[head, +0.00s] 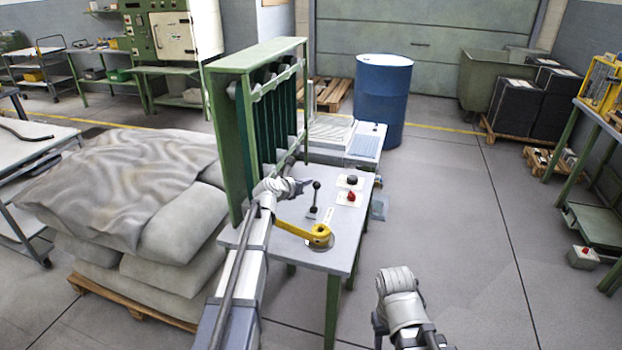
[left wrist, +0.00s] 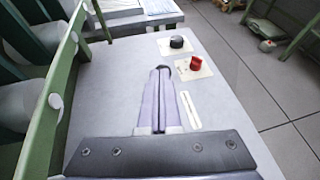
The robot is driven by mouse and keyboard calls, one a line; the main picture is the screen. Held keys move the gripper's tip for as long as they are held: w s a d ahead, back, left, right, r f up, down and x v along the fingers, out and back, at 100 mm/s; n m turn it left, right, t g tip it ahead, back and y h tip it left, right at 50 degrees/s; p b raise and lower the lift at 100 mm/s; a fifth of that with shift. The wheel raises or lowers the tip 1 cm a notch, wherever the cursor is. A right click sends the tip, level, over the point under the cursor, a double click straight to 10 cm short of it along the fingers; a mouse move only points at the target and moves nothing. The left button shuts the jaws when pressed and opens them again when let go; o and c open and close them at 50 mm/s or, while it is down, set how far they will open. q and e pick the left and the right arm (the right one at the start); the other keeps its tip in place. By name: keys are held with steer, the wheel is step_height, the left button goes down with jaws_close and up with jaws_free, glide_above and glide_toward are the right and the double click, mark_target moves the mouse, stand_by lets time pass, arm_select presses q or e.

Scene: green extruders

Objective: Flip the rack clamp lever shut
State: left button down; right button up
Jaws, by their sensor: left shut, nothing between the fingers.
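A small bench (head: 262,246) with a grey top stands beside a green rack (head: 238,130). A yellow lever (head: 296,230) lies flat along the bench top from a round yellow pivot at the front. My right gripper's fingers do not show.
Grey sacks (head: 172,225) are stacked on a pallet at left. A blue drum (head: 383,100) stands behind.

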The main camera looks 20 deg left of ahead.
arm_select(q)
steer(key=s+a+r+p, duration=0.2)
steer(key=s+r+p, duration=0.3)
steer(key=r+p, duration=0.1)
steer(key=shift+s+r, duration=0.4)
steer(key=shift+r, duration=0.4)
steer(key=shift+a, duration=0.1)
steer(key=s+d+f+m+g+h, duration=0.1)
steer(key=s+d+f+m+g, duration=0.35)
steer(key=s+d+m, duration=0.45)
steer(key=s+d+f+m+g, duration=0.3)
steer(key=s+d+f+m, duration=0.3)
steer(key=d+m, duration=0.5)
steer(key=s+d+f+m+g+y, duration=0.1)
steer(key=s+m+g+y, duration=0.1)
steer(key=s+m, duration=0.6)
steer(key=s+f+m+g+y, duration=0.1)
steer(key=s+m+g+y, duration=0.2)
steer(key=s+m, duration=0.6)
steer(key=s+g, duration=0.1)
steer(key=s, duration=0.2)
steer(key=shift+s+d+f+m+y+p, duration=0.3)
steer(key=shift+d+p, duration=0.05)
